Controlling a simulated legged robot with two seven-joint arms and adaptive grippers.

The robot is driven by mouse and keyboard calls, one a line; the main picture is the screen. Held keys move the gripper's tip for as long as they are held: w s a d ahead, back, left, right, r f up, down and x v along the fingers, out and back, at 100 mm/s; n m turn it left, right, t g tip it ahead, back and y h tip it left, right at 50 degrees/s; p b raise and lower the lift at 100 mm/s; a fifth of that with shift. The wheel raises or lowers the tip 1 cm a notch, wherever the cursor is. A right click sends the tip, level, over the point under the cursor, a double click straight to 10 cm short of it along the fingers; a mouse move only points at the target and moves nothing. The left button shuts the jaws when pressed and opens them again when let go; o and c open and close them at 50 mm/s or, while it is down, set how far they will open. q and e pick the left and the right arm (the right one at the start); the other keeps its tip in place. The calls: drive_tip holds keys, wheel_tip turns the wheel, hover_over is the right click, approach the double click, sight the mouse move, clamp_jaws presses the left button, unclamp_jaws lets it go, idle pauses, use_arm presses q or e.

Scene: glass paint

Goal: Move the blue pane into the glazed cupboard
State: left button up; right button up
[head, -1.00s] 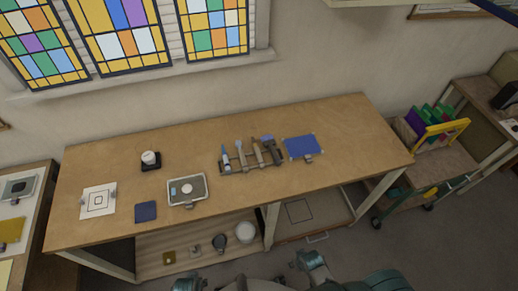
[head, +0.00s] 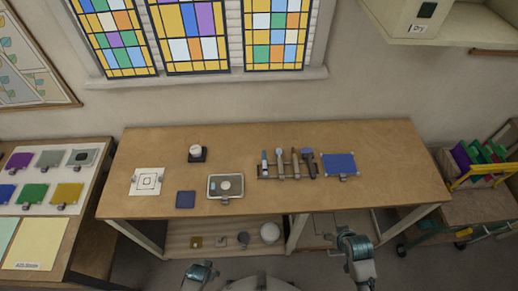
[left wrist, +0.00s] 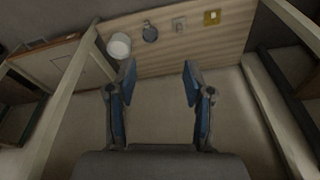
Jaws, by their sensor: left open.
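Blue panes show in several places in the head view. A flat blue pane (head: 340,164) with a small grey clip lies at the right of the workbench. Another blue pane (head: 7,193) lies on the left side table at the picture's edge, partly cut off. A pale cupboard (head: 408,18) with a "Dry" label hangs at top right; its inside is hidden. My left gripper (head: 201,270) is low in front of the bench, away from both panes. Its fingers are open and empty in the left wrist view (left wrist: 158,85). My right gripper (head: 353,240) is by the bench's front edge; its jaws are unclear.
The workbench (head: 400,150) holds a tool rack (head: 287,165), a grey tray (head: 225,186), a dark blue square (head: 185,200), a white sheet (head: 147,181) and a small pot (head: 197,153). A trolley (head: 480,207) stands right. The bench's back strip is clear.

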drive_tip(key=w+d+r+t, duration=0.25)
drive_tip(key=w+d, duration=0.25)
drive_tip(key=w, duration=0.3)
drive_tip(key=m, duration=0.1)
approach(344, 179)
drive_tip(key=w+f, duration=0.1)
drive_tip(key=w+f+t, duration=0.1)
drive_tip(key=shift+w+a+f+p, duration=0.1)
drive_tip(key=shift+f+p, duration=0.2)
drive_tip(key=shift+w+f, duration=0.3)
drive_tip(key=shift+f, duration=0.15)
drive_tip(key=x, duration=0.4)
drive_tip(key=shift+d+f, duration=0.2)
drive_tip(key=shift+f, duration=0.1)
drive_tip(key=shift+w+a, duration=0.1)
drive_tip(key=shift+w, duration=0.05)
use_arm(q)
drive_tip(key=s+a+f+g, duration=0.1)
drive_tip(key=s+a+f, duration=0.2)
drive_tip(key=s+f, duration=1.5)
drive_tip(key=shift+s, duration=0.4)
use_arm(e)
drive_tip(key=shift+a, duration=0.15)
